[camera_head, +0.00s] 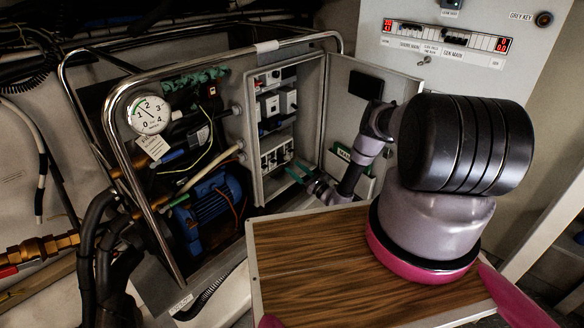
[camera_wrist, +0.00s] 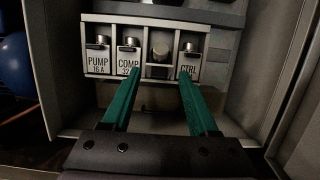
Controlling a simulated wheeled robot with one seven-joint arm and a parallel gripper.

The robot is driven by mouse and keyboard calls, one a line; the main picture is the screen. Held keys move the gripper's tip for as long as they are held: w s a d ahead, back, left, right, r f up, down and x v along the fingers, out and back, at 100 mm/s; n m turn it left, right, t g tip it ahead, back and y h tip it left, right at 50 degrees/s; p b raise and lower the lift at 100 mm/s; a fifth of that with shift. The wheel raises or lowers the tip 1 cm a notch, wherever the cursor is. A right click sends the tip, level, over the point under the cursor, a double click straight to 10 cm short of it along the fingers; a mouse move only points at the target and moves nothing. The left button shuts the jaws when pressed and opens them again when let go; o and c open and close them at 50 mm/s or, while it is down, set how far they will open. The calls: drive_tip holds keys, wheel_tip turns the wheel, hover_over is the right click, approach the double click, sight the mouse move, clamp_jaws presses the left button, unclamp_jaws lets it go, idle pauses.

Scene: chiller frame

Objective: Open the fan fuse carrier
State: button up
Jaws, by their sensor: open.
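In the wrist view a row of fuse carriers sits in a grey panel: one labelled PUMP 16 A (camera_wrist: 98,52), one labelled COMP (camera_wrist: 129,52), a third without a readable label (camera_wrist: 160,53), and one labelled CTRL (camera_wrist: 190,58). The third, between COMP and CTRL, looks darker, with a rounded front; no FAN label is readable. I cannot tell how far it is tilted. My gripper (camera_wrist: 160,76) has two green fingers apart, their tips just below the row on either side of the third carrier, with nothing between them. In the head view my gripper (camera_head: 298,172) reaches into the open cabinet.
The cabinet (camera_head: 253,130) has its door (camera_head: 340,85) open to the right. A chrome tube frame (camera_head: 113,100), a gauge (camera_head: 149,115) and a blue motor (camera_head: 212,205) stand left. A wood-grain board (camera_head: 310,265) lies in front. Cabinet walls flank my gripper closely.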

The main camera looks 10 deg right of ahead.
drive_tip(key=v, duration=0.8)
drive_tip(key=shift+s, duration=0.25)
drive_tip(key=shift+d+f, duration=0.1)
